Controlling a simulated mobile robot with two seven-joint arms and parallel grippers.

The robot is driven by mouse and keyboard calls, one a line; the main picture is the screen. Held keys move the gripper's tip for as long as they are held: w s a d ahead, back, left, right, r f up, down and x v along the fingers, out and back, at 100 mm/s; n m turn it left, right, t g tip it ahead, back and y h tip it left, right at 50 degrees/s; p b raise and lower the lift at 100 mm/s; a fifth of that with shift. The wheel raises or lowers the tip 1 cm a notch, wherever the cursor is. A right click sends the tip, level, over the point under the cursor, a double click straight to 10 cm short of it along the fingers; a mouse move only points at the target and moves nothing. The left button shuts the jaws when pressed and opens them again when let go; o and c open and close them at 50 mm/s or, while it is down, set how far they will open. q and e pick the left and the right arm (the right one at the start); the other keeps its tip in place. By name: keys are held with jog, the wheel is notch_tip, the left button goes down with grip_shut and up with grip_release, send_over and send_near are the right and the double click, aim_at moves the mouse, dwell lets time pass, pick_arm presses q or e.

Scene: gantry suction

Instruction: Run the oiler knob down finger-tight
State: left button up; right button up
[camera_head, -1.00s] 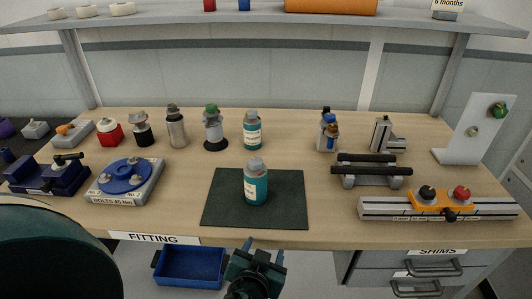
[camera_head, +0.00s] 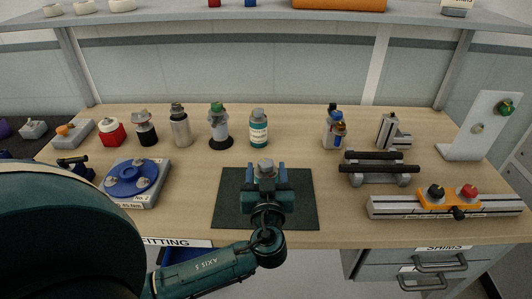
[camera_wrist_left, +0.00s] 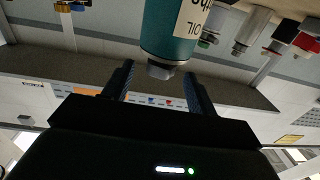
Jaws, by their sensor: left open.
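A teal bottle with a grey cap (camera_head: 265,165) stands upright on the dark mat (camera_head: 303,208). Its body is largely hidden behind my left gripper (camera_head: 266,170) in the head view. That gripper is open, with one finger toward each side of the cap. The left wrist view shows the bottle (camera_wrist_left: 172,30) inverted, its label reading partly "OIL", with the faceted cap (camera_wrist_left: 160,71) between the lines of the open fingers; contact is not visible. A green-topped vessel (camera_head: 219,128) on a black base stands at the back; I cannot tell which item is the oiler. My right gripper is out of view.
A blue disc fixture (camera_head: 132,177) stands left; black bars (camera_head: 379,168) and a rail with an orange block (camera_head: 450,199) stand right. Bare tabletop lies right of the mat.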

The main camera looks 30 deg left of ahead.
aim_at(266, 159)
pick_arm(q)
jog(key=p+x, duration=0.1)
jog(key=x, duration=0.4)
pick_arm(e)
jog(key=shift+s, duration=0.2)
pick_arm(q)
jog(key=c, duration=1)
jog(key=shift+f, duration=0.1)
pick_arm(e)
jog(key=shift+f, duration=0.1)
